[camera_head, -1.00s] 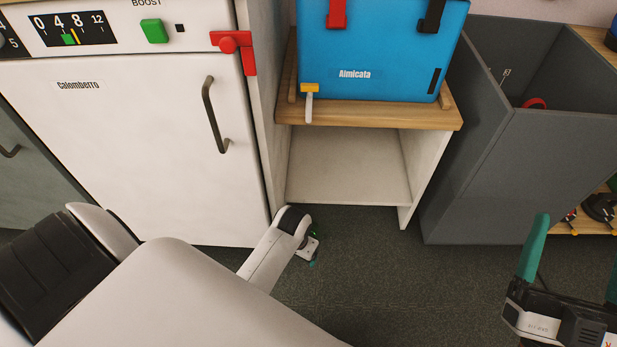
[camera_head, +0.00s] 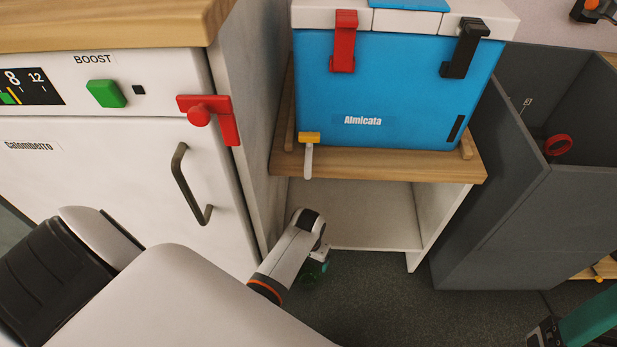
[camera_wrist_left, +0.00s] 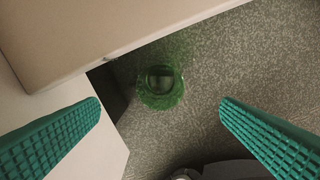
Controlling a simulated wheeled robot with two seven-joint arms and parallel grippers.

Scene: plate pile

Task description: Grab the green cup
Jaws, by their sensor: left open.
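The green cup (camera_wrist_left: 161,88) is see-through and stands on the grey speckled floor in the left wrist view. It appears ahead of and between the two teal fingers of my left gripper (camera_wrist_left: 160,102), which is open and empty. In the head view my left gripper (camera_head: 318,264) is small, low by the wooden shelf's foot and partly hidden by its wrist. A dark green patch (camera_head: 310,277) just under it may be the cup. One teal finger of my right gripper (camera_head: 590,317) shows at the lower right; its other finger is out of view.
A white appliance (camera_head: 110,180) with a handle is on the left. A blue cooler box (camera_head: 400,95) sits on a wooden-topped shelf (camera_head: 390,165) in the middle. A grey bin (camera_head: 520,215) is on the right. The floor (camera_head: 375,290) before the shelf is clear.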

